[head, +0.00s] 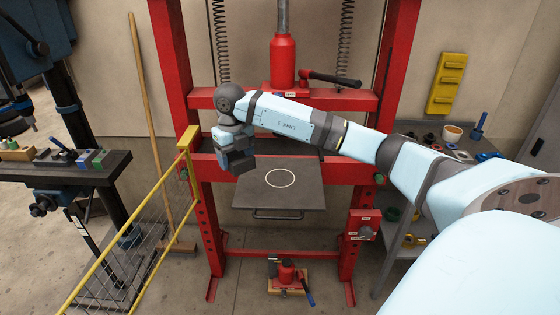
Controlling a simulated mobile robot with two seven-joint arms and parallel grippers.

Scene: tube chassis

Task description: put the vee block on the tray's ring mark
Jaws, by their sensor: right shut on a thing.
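The tray (258,199) is a flat dark grey plate with a front handle, set between the red press uprights. Its white ring mark (280,170) is bare and fully visible. My right gripper (238,158) hangs just left of and behind the ring, above the tray's back left part. It is shut on a dark grey block (240,167), which I take for the vee block. The wrist and fingers hide much of it, so its groove and its exact gap above the tray cannot be told. My left gripper is out of view.
Red press uprights (190,110) flank the tray, with a red jack (283,62) above. A yellow rail (125,228) stands at left. A drill press table (85,175) holds several small blocks. A bench with loose parts is at right. The tray's front is clear.

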